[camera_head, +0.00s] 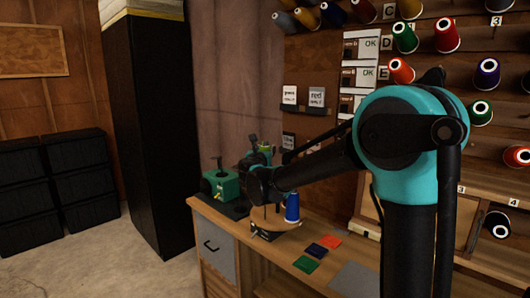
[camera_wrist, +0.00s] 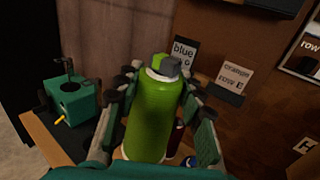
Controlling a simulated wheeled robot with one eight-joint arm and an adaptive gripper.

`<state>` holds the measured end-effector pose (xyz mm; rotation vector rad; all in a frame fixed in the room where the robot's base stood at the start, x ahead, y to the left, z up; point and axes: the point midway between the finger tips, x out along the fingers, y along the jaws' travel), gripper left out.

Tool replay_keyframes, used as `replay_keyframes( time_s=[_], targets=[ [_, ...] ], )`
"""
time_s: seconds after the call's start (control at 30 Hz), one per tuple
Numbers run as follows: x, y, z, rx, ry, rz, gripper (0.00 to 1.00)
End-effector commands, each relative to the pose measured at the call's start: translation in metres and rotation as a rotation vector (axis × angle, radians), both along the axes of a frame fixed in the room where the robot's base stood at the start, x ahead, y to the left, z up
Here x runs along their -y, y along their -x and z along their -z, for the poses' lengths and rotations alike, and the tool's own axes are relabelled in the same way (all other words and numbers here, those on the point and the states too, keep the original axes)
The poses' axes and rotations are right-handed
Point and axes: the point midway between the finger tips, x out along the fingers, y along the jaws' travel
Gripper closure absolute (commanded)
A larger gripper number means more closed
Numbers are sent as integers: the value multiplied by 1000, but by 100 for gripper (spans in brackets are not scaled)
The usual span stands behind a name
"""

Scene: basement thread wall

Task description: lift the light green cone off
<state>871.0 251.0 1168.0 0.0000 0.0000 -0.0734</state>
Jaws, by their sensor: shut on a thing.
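The light green cone (camera_wrist: 152,115) fills the middle of the wrist view, between the two fingers of my gripper (camera_wrist: 157,78). The fingers lie against both its sides, and its white and grey tip points away from me. In the head view my gripper (camera_head: 262,152) is small and above the bench, with a bit of green at it. A blue cone (camera_head: 292,208) stands upright below, on a round wooden disc (camera_head: 270,221). What lies directly under the green cone is hidden.
A teal device (camera_wrist: 75,98) stands to the left on the bench (camera_head: 320,280). Labels hang on the wall, and pegs with several thread cones fill the right. A tall black cabinet (camera_head: 150,130) stands left.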

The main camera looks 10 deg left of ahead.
Motion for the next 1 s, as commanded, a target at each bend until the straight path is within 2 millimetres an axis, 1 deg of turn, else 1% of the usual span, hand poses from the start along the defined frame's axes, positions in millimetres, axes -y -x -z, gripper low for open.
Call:
replay_keyframes(
  time_s=[0.13,0.5,0.63,1.0],
  targets=[
    [0,0,-6,0,0,0,100],
    [0,0,-37,0,0,0,100],
    [0,0,-40,0,0,0,100],
    [0,0,-40,0,0,0,100]
  ],
)
